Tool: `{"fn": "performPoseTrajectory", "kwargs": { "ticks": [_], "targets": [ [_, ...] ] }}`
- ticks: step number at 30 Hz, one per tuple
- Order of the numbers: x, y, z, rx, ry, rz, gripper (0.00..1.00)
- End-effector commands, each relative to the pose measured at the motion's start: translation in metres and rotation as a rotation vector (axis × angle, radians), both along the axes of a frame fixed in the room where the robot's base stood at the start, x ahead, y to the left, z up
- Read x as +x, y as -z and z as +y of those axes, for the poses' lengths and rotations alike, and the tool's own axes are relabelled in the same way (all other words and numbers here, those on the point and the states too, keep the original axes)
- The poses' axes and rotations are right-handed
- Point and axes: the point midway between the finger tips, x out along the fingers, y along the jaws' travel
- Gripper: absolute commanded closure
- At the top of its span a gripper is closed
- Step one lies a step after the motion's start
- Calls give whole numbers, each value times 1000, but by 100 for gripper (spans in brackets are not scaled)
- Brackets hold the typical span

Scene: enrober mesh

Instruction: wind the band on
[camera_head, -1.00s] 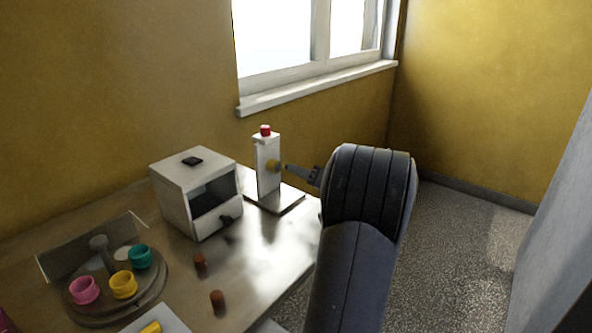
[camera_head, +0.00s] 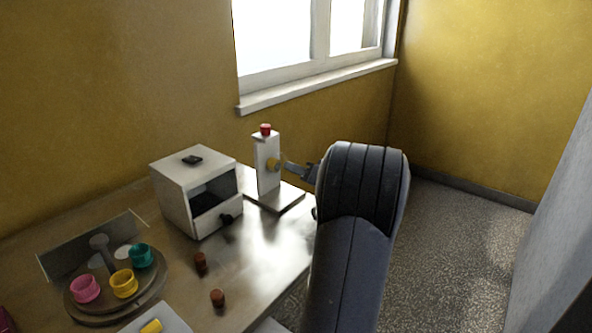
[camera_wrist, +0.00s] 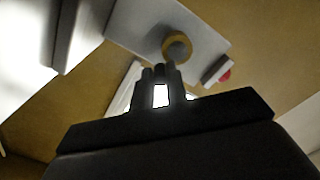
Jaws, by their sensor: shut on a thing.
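A white upright post (camera_head: 266,176) stands on a flat plate at the table's back right. In the wrist view my gripper's fingers (camera_wrist: 161,74) meet the knob's dark centre, and the exact contact is too dark to tell. I cannot make out the band.
A red cap (camera_head: 265,129) tops the post. Left of it is a white box (camera_head: 178,200) with a dark opening. Further left a round turntable (camera_head: 140,300) carries pink, yellow and teal cups. Two small brown pieces (camera_head: 201,261) lie on the table (camera_head: 255,260).

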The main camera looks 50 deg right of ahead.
Motion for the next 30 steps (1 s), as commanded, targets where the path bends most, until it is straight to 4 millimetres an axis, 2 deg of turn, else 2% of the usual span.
{"fn": "performPoseTrajectory", "kwargs": {
  "ticks": [8,14,30],
  "targets": [
    [0,1,0,16,0,1,100],
    [0,5,1,94,1,8,100],
    [-1,15,8,563,1,48,100]
  ]
}}
